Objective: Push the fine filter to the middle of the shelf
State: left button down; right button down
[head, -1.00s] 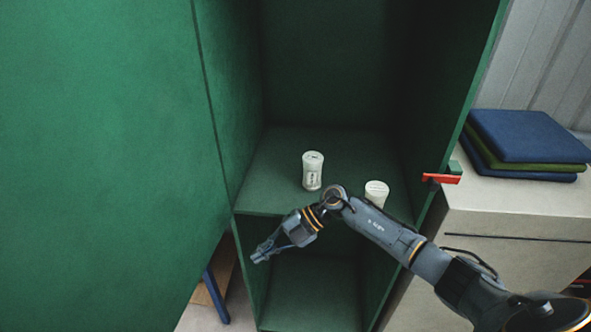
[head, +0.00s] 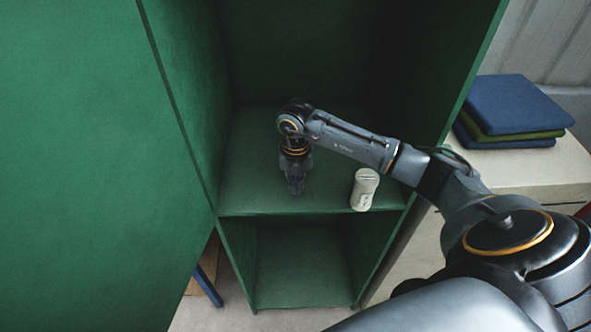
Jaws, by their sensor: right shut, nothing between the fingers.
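My left gripper is out of view.
The green cabinet's side walls bound the shelf, and its large open door (head: 80,150) fills the left. A lower compartment (head: 300,265) is empty. Folded cloths (head: 512,105) lie on a pale cabinet at the right. The shelf's left part is clear.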

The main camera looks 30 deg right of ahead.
jog(key=shift+w+d+f, duration=0.15)
jog(key=shift+w+f, duration=0.25)
jog(key=shift+w, duration=0.15)
jog(key=shift+w+d+f, duration=0.15)
jog(key=shift+w+f, duration=0.2)
jog(key=shift+w, duration=0.15)
jog(key=shift+w+d+r, duration=0.1)
jog(key=shift+w+d, duration=0.15)
jog(key=shift+w, duration=0.05)
jog(key=shift+w+d, duration=0.2)
jog(key=shift+d, duration=0.15)
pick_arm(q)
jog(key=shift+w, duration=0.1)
pick_arm(e)
jog(key=shift+w, duration=0.25)
